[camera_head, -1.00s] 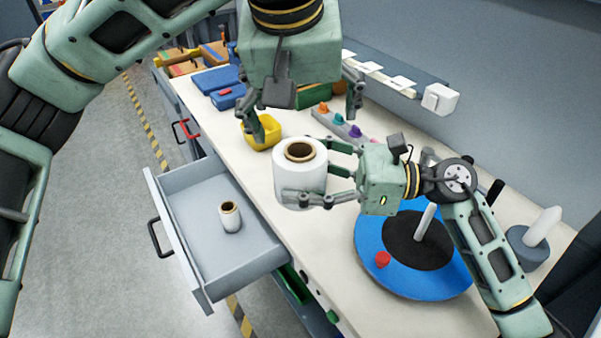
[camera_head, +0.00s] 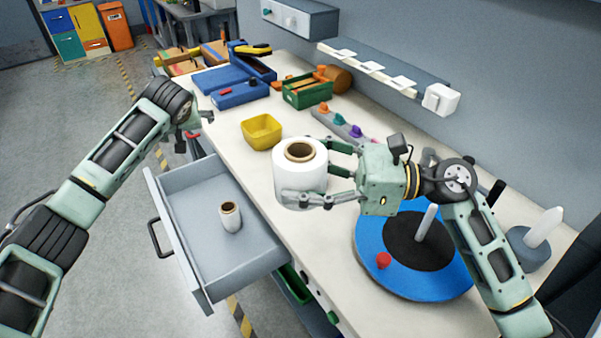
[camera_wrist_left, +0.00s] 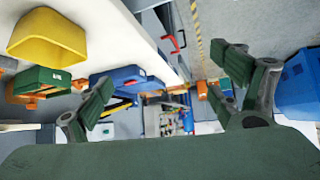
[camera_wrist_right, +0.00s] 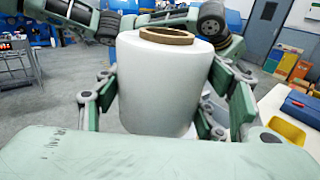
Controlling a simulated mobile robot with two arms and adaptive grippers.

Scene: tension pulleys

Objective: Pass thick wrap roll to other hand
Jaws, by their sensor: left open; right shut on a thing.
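The thick wrap roll (camera_head: 300,177) is a wide white cylinder with a brown core, upright in the head view. My right gripper (camera_head: 318,178) is shut around its sides and holds it over the worktop. The roll (camera_wrist_right: 160,85) also fills the middle of the right wrist view between the fingers. My left gripper (camera_wrist_left: 168,82) is open and empty in the left wrist view, its two fingers wide apart. In the head view it is small and partly hidden at the end of the left arm, beyond the open drawer and well apart from the roll.
A small wrap roll (camera_head: 230,216) stands in the open grey drawer (camera_head: 195,262). A yellow bin (camera_head: 262,131) is behind the thick roll. A blue turntable (camera_head: 385,275) with a red knob lies below my right arm. Green and blue boxes stand farther back.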

